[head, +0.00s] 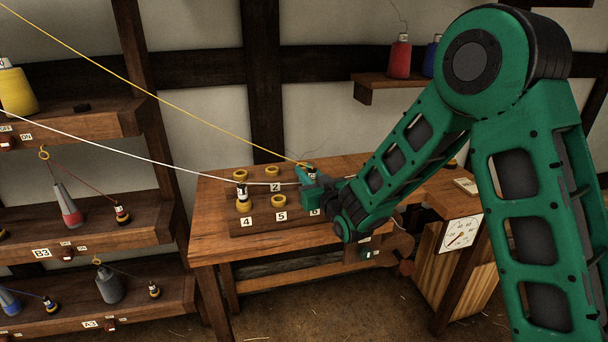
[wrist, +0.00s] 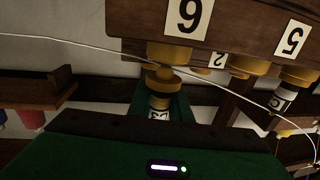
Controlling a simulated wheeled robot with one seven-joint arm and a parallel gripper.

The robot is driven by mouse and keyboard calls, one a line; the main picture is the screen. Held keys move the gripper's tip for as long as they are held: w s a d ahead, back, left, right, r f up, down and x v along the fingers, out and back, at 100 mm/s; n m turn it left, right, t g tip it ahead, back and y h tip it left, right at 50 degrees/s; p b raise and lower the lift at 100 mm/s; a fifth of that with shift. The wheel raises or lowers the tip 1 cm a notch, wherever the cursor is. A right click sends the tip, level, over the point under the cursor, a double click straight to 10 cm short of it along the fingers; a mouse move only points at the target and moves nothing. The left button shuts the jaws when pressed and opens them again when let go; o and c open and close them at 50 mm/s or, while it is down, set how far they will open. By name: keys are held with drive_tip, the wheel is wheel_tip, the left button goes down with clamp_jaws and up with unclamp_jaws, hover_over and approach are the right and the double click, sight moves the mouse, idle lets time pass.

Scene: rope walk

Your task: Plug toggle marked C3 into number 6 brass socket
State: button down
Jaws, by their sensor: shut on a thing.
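My gripper (head: 310,184) is shut on a toggle over the right end of the socket block. In the wrist view, which is upside down, this toggle (wrist: 159,101) shows a dark body, a yellow collar and a white label too partial to read surely. Its collar lies close to the number 6 brass socket (wrist: 168,52), roughly in line with it. I cannot tell whether its pin has entered. The number 6 label (wrist: 187,15) is clear in the wrist view; my gripper hides that socket in the head view.
Another toggle (head: 242,190) stands at socket 4. Socket 5 (head: 278,201) is empty. A white cord (head: 150,159) and a yellow cord (head: 150,93) stretch from the left towards my gripper.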

drive_tip(key=shift+f, duration=0.7)
drive_tip(key=shift+r, duration=0.25)
drive_tip(key=shift+r, duration=0.35)
drive_tip(key=shift+r, duration=0.2)
drive_tip(key=shift+f, duration=0.8)
idle(1.1)
drive_tip(key=c, duration=1.9)
unclamp_jaws()
drive_tip(key=shift+s, duration=0.1)
